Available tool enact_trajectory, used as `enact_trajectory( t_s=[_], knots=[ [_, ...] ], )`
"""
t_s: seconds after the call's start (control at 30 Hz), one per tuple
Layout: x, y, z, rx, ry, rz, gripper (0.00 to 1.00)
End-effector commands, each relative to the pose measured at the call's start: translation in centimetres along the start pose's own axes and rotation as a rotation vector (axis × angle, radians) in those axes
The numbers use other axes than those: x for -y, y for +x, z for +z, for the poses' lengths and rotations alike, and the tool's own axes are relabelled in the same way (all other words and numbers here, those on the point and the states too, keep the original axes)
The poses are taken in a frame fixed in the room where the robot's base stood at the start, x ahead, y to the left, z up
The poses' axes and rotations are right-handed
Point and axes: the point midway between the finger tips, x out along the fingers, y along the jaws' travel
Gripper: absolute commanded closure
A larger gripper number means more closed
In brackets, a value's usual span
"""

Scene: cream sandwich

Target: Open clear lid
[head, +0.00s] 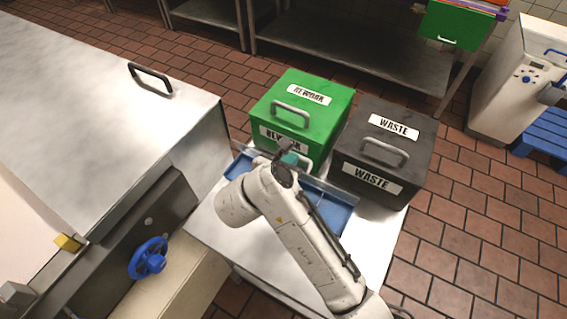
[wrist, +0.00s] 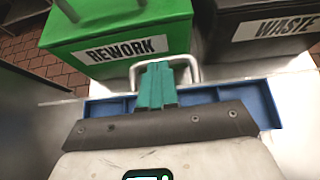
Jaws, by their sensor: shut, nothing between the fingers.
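A shallow blue tray (head: 335,207) lies on the metal table in front of the two bins, with clear edging along its far side that looks like the clear lid (head: 345,191). My arm hides much of the tray, so I cannot tell how the lid sits. My gripper (head: 290,158) has teal fingers, shut and empty, over the tray's far side. In the wrist view, the blue tray (wrist: 262,104) shows beyond my wrist. The shut fingers (wrist: 156,70) overlap a pale arched handle (wrist: 192,66); I cannot tell whether they touch or what it belongs to.
A green REWORK bin (head: 325,104) and a dark grey WASTE bin (head: 420,148) stand close behind the tray. A large steel machine (head: 90,80) with a black handle and a blue knob (head: 148,258) stands at left. Bare metal table (head: 212,228) shows left of the tray.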

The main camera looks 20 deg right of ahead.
Motion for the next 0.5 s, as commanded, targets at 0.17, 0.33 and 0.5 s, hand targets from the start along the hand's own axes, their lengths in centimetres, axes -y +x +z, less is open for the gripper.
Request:
enact_trajectory(
  t_s=[0.17,0.33,0.5],
  knots=[
    [0.00,0.46,0.05,0.001,0.001,0.001,1.00],
    [0.00,0.44,0.04,0.001,0.001,0.001,1.00],
    [0.01,0.70,0.58,0.001,0.002,-0.001,1.00]
  ],
)
